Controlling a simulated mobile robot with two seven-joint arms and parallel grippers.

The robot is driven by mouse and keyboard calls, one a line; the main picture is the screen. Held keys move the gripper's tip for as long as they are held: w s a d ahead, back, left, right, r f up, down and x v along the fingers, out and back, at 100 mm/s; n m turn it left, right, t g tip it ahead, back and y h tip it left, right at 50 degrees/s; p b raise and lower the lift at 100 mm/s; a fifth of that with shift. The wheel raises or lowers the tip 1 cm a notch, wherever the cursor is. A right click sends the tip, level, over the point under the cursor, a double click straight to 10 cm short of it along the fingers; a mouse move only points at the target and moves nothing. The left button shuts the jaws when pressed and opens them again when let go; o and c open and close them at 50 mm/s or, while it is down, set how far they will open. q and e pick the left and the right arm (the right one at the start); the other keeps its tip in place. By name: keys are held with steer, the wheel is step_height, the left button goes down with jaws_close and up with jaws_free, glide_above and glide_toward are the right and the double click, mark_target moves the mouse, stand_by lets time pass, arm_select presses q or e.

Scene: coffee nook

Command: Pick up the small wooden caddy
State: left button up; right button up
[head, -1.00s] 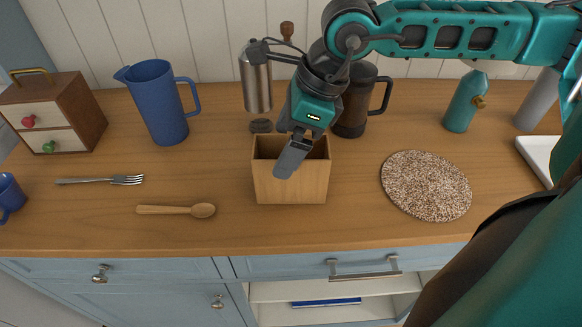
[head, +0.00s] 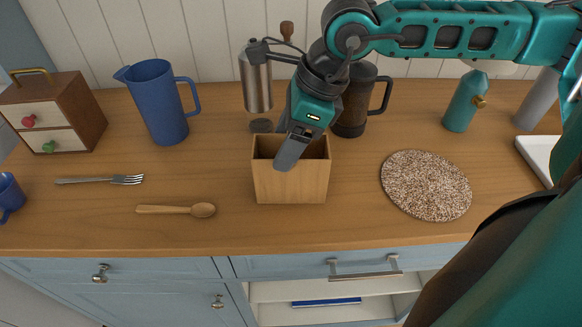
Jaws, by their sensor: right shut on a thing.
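The small wooden caddy (head: 291,184) is a light-wood open box standing upright on the wooden counter, near its middle. My right gripper (head: 289,155) comes down over it from above and is shut on the caddy's front wall. One finger shows in front of that wall; the other is hidden inside or behind it. The caddy's base appears to rest on the counter. My left gripper is not in view.
Behind the caddy stand a steel grinder (head: 256,82) and a brown mug (head: 354,104). A blue pitcher (head: 157,103), a fork (head: 101,180) and a wooden spoon (head: 177,210) are left. A speckled round mat (head: 425,185) lies right. The counter before the caddy is clear.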

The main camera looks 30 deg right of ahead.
steer(key=shift+c, duration=0.6)
steer(key=shift+r, duration=0.1)
